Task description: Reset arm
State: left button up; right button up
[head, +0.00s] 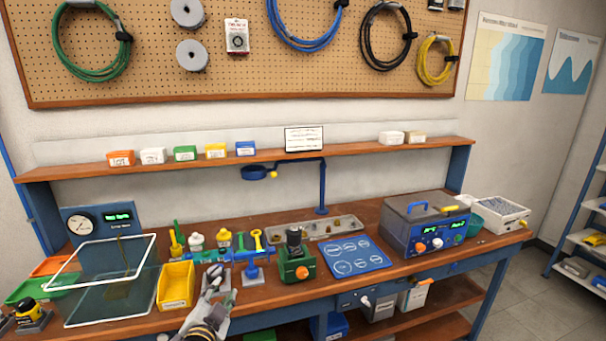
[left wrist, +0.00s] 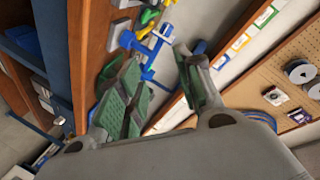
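My left gripper (head: 214,281) is over the front of the bench, left of a green block-shaped fixture (head: 297,266) with a dark round top and an orange knob. In the left wrist view its two fingers (left wrist: 160,92) stand apart, with a clear gap and nothing held between them. A blue stand (head: 250,270) with a yellow-tipped tool is just behind the gripper; blue parts also show beyond the fingers in the left wrist view. My right gripper is in neither view.
A blue mat (head: 357,256) with marked circles and a grey-blue powered box (head: 425,228) are to the right. A shelf (head: 250,155) with small labelled boxes runs behind.

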pick_arm(q)
jog(key=s+f+n+g+h, duration=0.1)
jog(key=s+f+n+g, duration=0.2)
jog(key=s+f+g, duration=0.55)
jog(key=s+f+n+g, duration=0.35)
jog(key=s+f, duration=0.55)
jog(key=s, duration=0.6)
jog(key=s+a+f+g, duration=0.1)
jog(key=s+f, duration=0.2)
jog(key=f, duration=3)
jog(key=s+a+f, duration=0.2)
jog(key=s+f, duration=0.8)
jog(key=s, duration=0.1)
jog(key=s+a+f+g, duration=0.1)
jog(key=s+a+f, duration=0.1)
jog(key=s+f, duration=0.7)
jog(key=shift+s+a+f+m, duration=0.35)
jog(key=shift+s, duration=0.65)
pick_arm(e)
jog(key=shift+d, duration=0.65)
